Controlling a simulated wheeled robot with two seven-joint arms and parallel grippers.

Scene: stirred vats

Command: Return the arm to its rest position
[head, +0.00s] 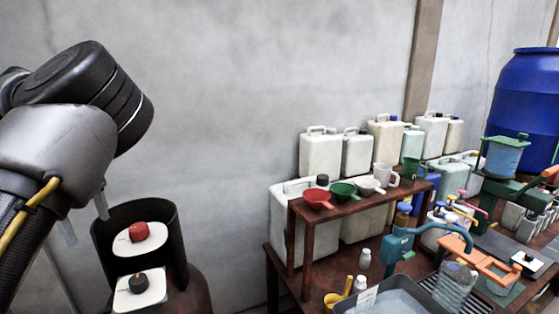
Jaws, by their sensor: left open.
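My left arm comes in from the left edge, with its dark rounded joint and grey link raised in the upper left. My left gripper (84,218) points down, its two pale fingertips apart and nothing seen between them. It shows just left of and over the rim of a dark open-topped cylinder (170,219). By that cylinder are a red knob (138,232) on a white plate and a black knob (138,283) on another white plate. I cannot tell whether the fingertips touch the rim. My right gripper is out of view.
A brown wooden bench with a raised shelf (360,202) stands right of centre, holding red and green funnels and cups. White jerrycans (320,153) stand behind it. A grey tray (395,300), pumps and a blue barrel (525,95) are further right. Bare wall fills the middle.

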